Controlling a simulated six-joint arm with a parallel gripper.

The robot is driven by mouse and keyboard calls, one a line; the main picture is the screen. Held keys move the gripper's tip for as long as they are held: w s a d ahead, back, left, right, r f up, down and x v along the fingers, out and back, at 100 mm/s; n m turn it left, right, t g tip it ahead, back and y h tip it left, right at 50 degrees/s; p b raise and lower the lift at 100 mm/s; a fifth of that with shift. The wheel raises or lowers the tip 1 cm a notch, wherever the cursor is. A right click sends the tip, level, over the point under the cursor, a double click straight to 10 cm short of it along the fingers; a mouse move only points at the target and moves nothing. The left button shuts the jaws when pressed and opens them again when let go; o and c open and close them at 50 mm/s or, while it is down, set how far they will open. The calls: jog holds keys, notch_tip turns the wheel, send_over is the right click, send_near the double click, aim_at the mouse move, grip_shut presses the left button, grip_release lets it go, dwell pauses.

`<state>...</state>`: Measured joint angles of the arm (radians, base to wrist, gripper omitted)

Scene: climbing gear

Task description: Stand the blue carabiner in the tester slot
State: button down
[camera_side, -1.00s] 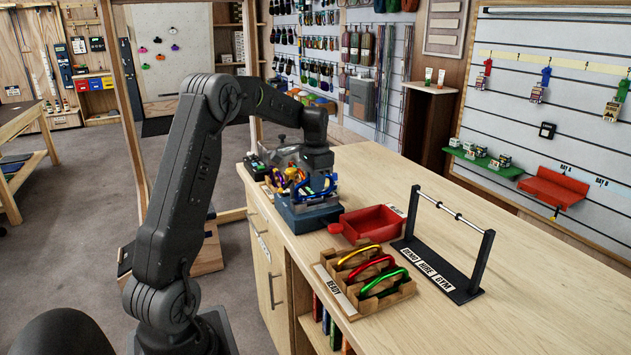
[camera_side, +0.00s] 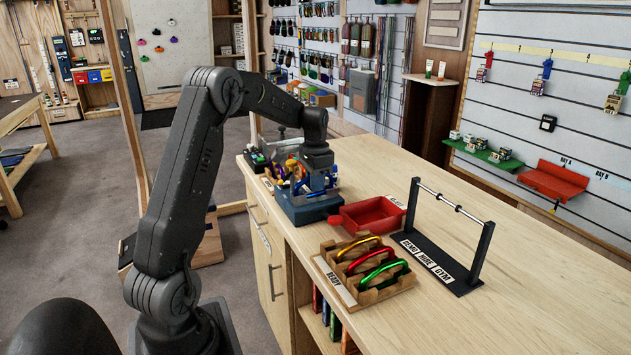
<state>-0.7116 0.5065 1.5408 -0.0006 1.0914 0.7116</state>
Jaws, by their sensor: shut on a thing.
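My gripper (camera_side: 318,180) points down at the far left of the bench, over the blue-grey tester block (camera_side: 308,211). It is shut on the blue carabiner (camera_side: 329,184), of which only a small blue part shows between the jaws. The carabiner is right at the top of the tester. The slot is hidden behind the jaws and the colourful gear, so I cannot tell whether the carabiner is in it or just above.
A wooden READY rack (camera_side: 341,293) holds yellow, red and green carabiners in front. A red tray (camera_side: 374,214) sits right of the tester. A black stand (camera_side: 441,262) with a raised bar is further right. Several coloured items (camera_side: 277,172) crowd the tester's left. The bench's right side is clear.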

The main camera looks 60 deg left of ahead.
jog(key=shift+f, duration=0.3)
jog(key=c, duration=1.1)
grip_release()
notch_tip(320, 180, up, 14)
jog(key=s+d+r+t, duration=0.1)
jog(key=s+d, duration=0.3)
jog(key=d, duration=0.5)
jog(key=s+d+t, duration=0.2)
jog(key=s+d, duration=0.1)
jog(key=d, duration=0.5)
jog(key=s+d+r+t, duration=0.1)
jog(key=s+d, duration=0.3)
jog(key=d, duration=0.5)
jog(key=s+d+f+t, duration=0.1)
jog(key=s+d+f, duration=0.4)
jog(key=s, duration=0.3)
jog(key=shift+d+f+t, duration=0.2)
jog(key=shift+d+t, duration=0.1)
jog(key=shift+d, duration=0.4)
